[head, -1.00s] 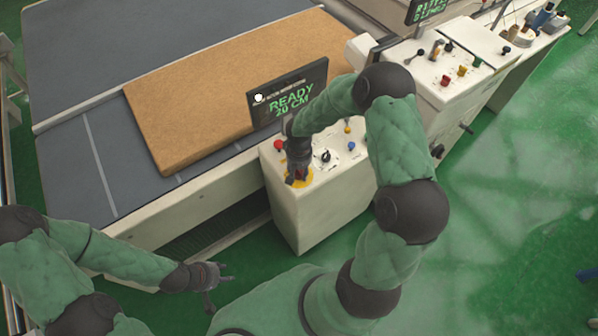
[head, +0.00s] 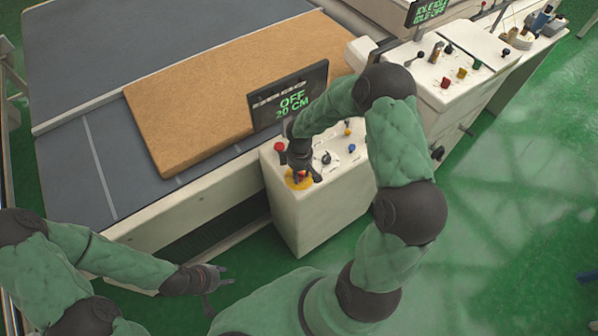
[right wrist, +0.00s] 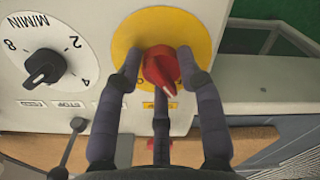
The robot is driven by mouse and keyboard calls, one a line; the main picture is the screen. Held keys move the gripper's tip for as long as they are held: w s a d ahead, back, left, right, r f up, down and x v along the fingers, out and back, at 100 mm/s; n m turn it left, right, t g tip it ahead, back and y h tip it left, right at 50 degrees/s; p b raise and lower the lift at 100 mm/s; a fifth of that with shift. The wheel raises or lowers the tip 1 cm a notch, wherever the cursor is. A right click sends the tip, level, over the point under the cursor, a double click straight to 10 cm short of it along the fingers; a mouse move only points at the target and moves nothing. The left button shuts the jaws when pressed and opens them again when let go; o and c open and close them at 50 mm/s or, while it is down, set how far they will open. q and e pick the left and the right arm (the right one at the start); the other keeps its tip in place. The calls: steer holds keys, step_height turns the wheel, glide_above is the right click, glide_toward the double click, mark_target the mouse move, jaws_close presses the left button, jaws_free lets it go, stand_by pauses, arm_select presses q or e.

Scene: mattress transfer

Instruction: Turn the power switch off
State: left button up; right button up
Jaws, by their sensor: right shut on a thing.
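The power switch is a red rotary knob (right wrist: 161,70) on a round yellow plate (right wrist: 135,27), seen large in the right wrist view. In the head view the yellow plate (head: 298,184) shows at the front left of the white control box, with the red knob partly hidden. My right gripper (head: 302,172) reaches down on the knob, and its fingers (right wrist: 160,80) are shut around it. The display (head: 288,97) behind the box reads "OFF 20 CM". My left gripper (head: 212,283) hangs at the lower left, away from the box, its fingers apart and empty.
The white control box (head: 318,215) also carries a black speed dial (right wrist: 43,68) and small coloured buttons. A brown mattress (head: 215,95) lies on the grey conveyor (head: 75,150) behind. A second console (head: 440,95) stands at the right. Green floor is clear at the right.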

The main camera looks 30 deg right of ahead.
mark_target(301, 174)
steer(key=shift+s+f+n, duration=0.25)
steer(key=shift+s+n, duration=0.2)
steer(key=shift+n, duration=0.75)
steer(key=o, duration=1.1)
steer(key=shift+d, duration=0.15)
steer(key=shift+r, duration=0.1)
steer(key=shift+w, duration=0.1)
steer(key=shift+w+r, duration=0.2)
steer(key=shift+r, duration=0.3)
steer(key=r, duration=1.1)
steer(key=shift+s, duration=0.2)
